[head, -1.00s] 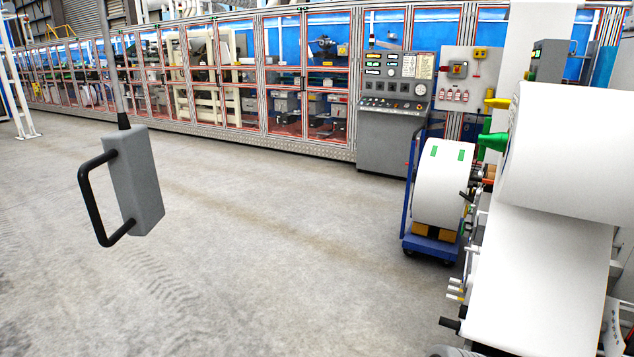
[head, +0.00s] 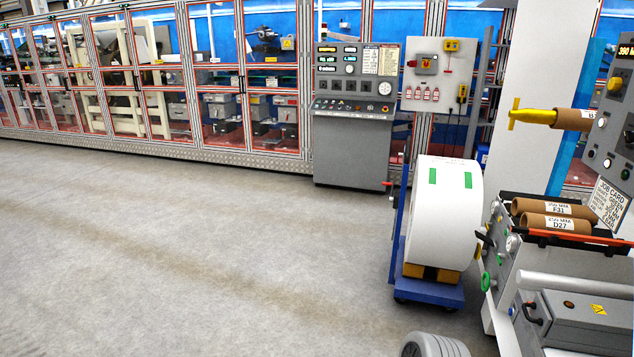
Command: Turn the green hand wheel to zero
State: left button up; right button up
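A small green hand wheel (head: 485,282) is on the left side of the grey machine (head: 504,268) at the right of the head view. It is seen nearly edge-on, and any scale or zero mark by it is too small to read. A smaller green knob (head: 494,207) sits higher on the same side. Neither of my grippers is in view, and nothing touches the wheel.
A white roll (head: 441,215) with green tabs stands on a blue cart (head: 432,289) left of the machine. A grey control desk (head: 353,148) stands behind. The floor (head: 200,260) is clear at left.

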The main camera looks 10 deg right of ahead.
aim_at(489, 282)
jog(key=z, duration=0.5)
jog(key=i, duration=1.85)
jog(key=z, duration=2.1)
jog(key=i, duration=1)
jog(key=z, duration=0.7)
